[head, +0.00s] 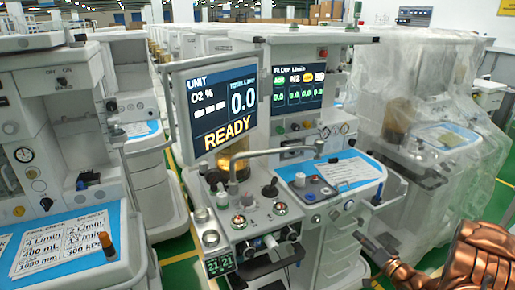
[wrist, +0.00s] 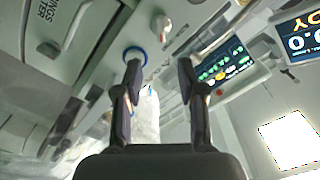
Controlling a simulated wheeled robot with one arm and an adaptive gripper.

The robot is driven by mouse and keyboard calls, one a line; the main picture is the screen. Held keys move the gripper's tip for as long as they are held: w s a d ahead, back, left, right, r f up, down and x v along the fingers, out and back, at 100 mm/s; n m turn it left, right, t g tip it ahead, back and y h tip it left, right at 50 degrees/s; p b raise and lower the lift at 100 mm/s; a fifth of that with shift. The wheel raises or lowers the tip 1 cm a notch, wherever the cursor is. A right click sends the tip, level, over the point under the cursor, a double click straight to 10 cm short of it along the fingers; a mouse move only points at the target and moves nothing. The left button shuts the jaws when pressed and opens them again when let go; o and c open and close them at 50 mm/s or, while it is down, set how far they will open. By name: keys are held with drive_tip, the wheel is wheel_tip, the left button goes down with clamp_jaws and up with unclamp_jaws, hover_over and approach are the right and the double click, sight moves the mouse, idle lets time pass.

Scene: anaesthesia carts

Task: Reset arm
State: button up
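My arm, copper-coloured, comes in at the lower right of the head view. My gripper (head: 374,246) is at its end, low in front of the right side of the middle anaesthesia cart (head: 262,215). In the wrist view my gripper (wrist: 158,68) has its two dark fingers spread apart, with nothing held between them. Behind the gap, the wrist view shows a blue ring (wrist: 134,55) and a whitish hanging shape, which I cannot identify. The cart's monitor (head: 222,103) reads READY, and a second screen (head: 297,88) shows flow values.
A cart with a blue label sheet (head: 62,245) stands close on the left. A plastic-covered cart (head: 425,110) stands at the right. More carts fill the back. Green-marked floor (head: 178,248) shows between the left and middle carts.

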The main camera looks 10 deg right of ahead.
drive_tip(key=w+d+r+n+g+h, duration=0.1)
drive_tip(key=w+r+n+g+h, duration=0.2)
drive_tip(key=w+r+g+h, duration=0.25)
drive_tip(key=s+a+r+g+h+p, duration=0.25)
drive_tip(key=s+a+r+g, duration=0.25)
drive_tip(key=s+r, duration=0.25)
drive_tip(key=s+a+r+n+g+y, duration=0.1)
drive_tip(key=s+a+r+g, duration=0.1)
drive_tip(key=s+a, duration=0.7)
drive_tip(key=s+a+r+n+g+y, duration=0.1)
drive_tip(key=s+a+g, duration=0.3)
drive_tip(key=s+a, duration=0.5)
drive_tip(key=s+a+r+n+g+y, duration=0.1)
drive_tip(key=s+a+r+g+y, duration=0.1)
drive_tip(key=s+a, duration=0.7)
drive_tip(key=s+r+g, duration=0.1)
drive_tip(key=s+r, duration=0.1)
drive_tip(key=s, duration=0.5)
drive_tip(key=shift+a+n, duration=0.2)
drive_tip(key=shift+n, duration=0.1)
